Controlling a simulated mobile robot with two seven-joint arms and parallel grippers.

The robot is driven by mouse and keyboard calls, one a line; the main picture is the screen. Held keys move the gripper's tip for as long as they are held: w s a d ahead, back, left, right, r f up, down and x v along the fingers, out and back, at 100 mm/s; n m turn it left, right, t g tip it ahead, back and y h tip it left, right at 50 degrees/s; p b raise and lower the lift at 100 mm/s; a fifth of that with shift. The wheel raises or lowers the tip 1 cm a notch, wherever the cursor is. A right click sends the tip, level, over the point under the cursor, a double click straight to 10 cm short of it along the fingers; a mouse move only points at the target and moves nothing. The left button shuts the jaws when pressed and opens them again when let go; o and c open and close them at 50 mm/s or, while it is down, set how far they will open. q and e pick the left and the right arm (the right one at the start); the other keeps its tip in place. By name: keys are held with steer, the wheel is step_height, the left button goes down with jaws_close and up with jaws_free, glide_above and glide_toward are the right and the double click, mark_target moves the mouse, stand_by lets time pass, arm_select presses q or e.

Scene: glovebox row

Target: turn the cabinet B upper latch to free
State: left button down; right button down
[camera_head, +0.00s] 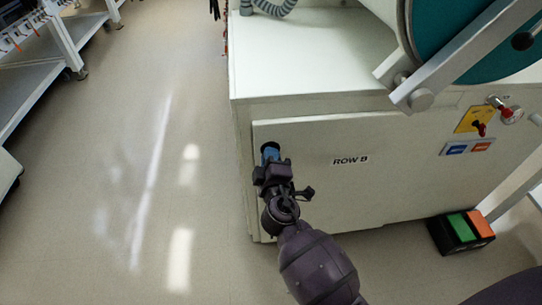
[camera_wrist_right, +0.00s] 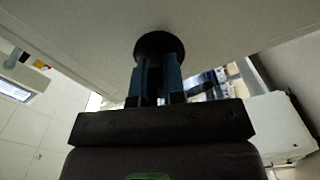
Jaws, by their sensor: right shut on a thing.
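The upper latch is a dark round knob (camera_head: 268,147) at the upper left corner of the white cabinet door (camera_head: 400,160), whose label reads like "ROW B". In the right wrist view the knob's round black face (camera_wrist_right: 159,43) stands against the pale panel. My right gripper (camera_head: 270,158) has its blue fingers shut on the knob; they reach it from either side in the wrist view (camera_wrist_right: 157,72). The fingers hide much of the knob, so I cannot tell which way it is turned. My left gripper is not in view.
A large teal round port (camera_head: 480,50) with a grey bar (camera_head: 458,55) overhangs the cabinet at upper right. A green and orange pedal box (camera_head: 460,230) is on the floor. Floor (camera_head: 150,180) at left is clear.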

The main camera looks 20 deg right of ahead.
steer(key=shift+w+r+n, duration=0.1)
steer(key=shift+r+n, duration=0.1)
steer(key=shift+n, duration=1)
arm_select(q)
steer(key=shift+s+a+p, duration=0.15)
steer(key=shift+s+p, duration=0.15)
steer(key=shift+p, duration=0.05)
arm_select(e)
steer(key=shift+f+n, duration=0.1)
steer(key=shift+n, duration=0.7)
steer(key=c, duration=1.2)
jaws_free()
steer(key=shift+f, duration=0.1)
steer(key=v, duration=1.1)
